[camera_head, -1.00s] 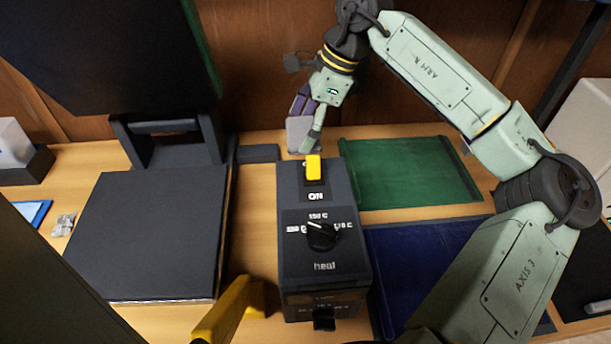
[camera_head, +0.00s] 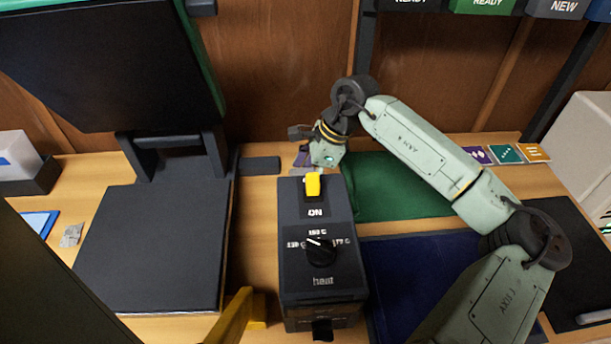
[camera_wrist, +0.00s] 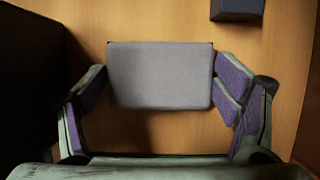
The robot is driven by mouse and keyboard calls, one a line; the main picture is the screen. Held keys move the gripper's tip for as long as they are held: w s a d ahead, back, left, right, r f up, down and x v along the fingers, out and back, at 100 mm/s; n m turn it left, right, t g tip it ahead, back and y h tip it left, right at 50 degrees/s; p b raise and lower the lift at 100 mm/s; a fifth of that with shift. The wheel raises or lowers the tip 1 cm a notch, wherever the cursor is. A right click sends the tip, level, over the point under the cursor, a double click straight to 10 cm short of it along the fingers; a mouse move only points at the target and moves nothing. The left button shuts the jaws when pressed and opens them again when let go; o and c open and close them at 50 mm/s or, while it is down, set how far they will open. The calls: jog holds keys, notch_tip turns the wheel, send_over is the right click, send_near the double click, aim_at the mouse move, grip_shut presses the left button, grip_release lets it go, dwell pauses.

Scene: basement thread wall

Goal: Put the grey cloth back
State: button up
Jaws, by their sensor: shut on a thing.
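The grey cloth (camera_wrist: 160,75) shows in the wrist view as a flat grey piece spanning the space between the purple-padded fingers. My gripper (camera_wrist: 162,92) is shut on it. In the head view my gripper (camera_head: 306,160) points down just behind the dark heat control box (camera_head: 320,270) with the yellow switch. There the cloth is mostly hidden by the gripper and the box. Wooden bench surface shows beneath the cloth in the wrist view; I cannot tell whether the cloth touches it.
A heat press with a dark base (camera_head: 150,245) and raised top plate (camera_head: 110,65) stands left. A green cloth (camera_head: 395,190) and a blue cloth (camera_head: 425,270) lie right of the control box. A small dark block (camera_head: 260,165) lies behind. Labelled bins (camera_head: 483,5) hang at top right.

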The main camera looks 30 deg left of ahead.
jog(key=shift+f, duration=0.2)
jog(key=o, duration=1)
jog(key=shift+o, duration=0.2)
jog(key=shift+r, duration=0.1)
jog(key=shift+r, duration=0.2)
jog(key=shift+w+d+r+b, duration=0.15)
jog(key=shift+r+b, duration=0.05)
jog(key=shift+b, duration=0.1)
jog(key=b+v, duration=0.3)
jog(key=v, duration=0.8)
jog(key=shift+r, duration=0.2)
